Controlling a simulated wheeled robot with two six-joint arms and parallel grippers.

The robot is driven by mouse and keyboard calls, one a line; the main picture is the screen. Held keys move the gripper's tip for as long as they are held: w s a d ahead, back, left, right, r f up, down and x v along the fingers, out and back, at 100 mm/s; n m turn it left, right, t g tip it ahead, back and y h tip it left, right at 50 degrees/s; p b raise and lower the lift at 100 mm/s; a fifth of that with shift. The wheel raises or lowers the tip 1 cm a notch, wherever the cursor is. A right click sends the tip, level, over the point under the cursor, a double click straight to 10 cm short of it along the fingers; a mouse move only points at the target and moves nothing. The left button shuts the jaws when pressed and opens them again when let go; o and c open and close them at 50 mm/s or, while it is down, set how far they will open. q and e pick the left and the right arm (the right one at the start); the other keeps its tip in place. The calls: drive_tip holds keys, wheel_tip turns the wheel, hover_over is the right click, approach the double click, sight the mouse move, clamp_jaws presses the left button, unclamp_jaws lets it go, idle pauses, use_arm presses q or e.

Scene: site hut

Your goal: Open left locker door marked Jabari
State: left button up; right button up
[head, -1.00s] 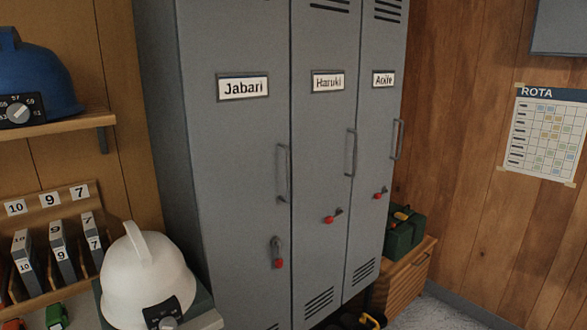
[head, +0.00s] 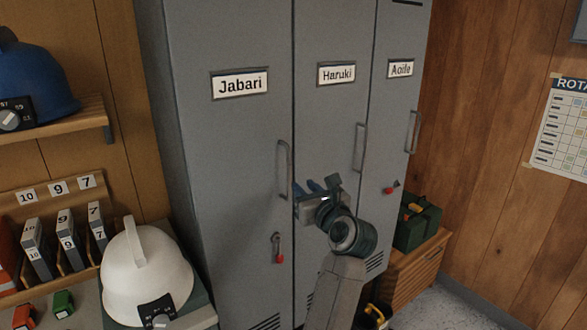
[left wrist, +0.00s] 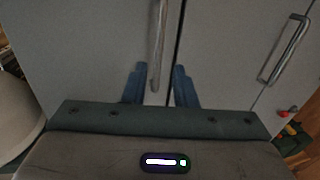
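The grey locker door marked Jabari (head: 235,160) is the leftmost of three and looks shut. Its upright bar handle (head: 284,170) is near its right edge. Below it, the Jabari latch (head: 277,247) hangs straight down with a red tip. My left gripper (head: 308,187) is open at the handle's lower right in the head view. In the left wrist view, the handle (left wrist: 160,45) comes down between the two blue fingers (left wrist: 159,84), which are apart; I cannot tell whether they touch it. My right gripper is not in view.
The Haruki door (head: 327,120) and Aoife door stand to the right, with handles of their own. A white helmet (head: 145,275) sits on a surface at lower left, beside the lockers. A green case (head: 418,222) rests on a wooden cabinet at right.

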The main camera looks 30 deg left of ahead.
sight(289, 172)
use_arm(q)
drive_tip(key=p+x, duration=0.3)
drive_tip(key=x, duration=0.6)
drive_tip(key=shift+a, duration=0.2)
drive_tip(key=shift+w+a+p, duration=0.4)
drive_tip(key=shift+a, duration=0.05)
clamp_jaws()
